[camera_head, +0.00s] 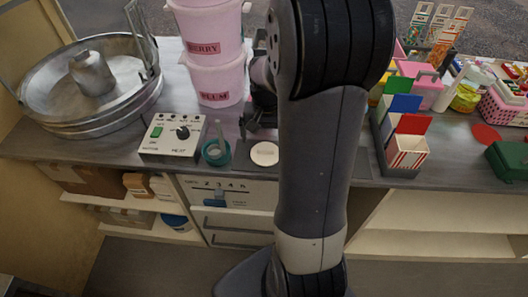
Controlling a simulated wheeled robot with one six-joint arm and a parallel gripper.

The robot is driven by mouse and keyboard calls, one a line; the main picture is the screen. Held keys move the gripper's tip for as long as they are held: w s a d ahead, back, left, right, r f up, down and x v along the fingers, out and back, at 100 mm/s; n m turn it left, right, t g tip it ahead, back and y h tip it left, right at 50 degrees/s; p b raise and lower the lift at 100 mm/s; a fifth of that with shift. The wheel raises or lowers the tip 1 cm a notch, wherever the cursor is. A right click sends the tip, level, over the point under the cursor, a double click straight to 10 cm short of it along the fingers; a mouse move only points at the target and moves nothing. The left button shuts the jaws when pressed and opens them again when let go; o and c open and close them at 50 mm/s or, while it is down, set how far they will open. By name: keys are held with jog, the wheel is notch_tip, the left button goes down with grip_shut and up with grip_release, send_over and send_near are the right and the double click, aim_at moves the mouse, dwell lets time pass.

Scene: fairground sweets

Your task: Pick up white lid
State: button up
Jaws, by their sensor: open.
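The white lid (264,154) is a small flat round disc lying on the grey counter near its front edge, just left of my arm. My gripper (247,128) is dark and partly hidden behind my arm. It is open, just behind and slightly left of the lid, and appears apart from it. The height of the fingers above the counter is hard to tell.
Left of the lid stand a teal cup (217,154) and a control box (172,137). Stacked pink buckets (217,84) stand behind. A large metal pan (60,113) fills the left. Striped boxes (407,152) stand right of my arm. The counter's front edge is close.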

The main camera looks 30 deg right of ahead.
aim_at(266, 150)
jog(key=shift+a+f+p, duration=0.1)
jog(key=shift+f+p, duration=0.2)
jog(key=shift+f, duration=2.55)
jog(key=shift+c, duration=0.3)
jog(key=c, duration=0.8)
jog(key=shift+c, duration=0.2)
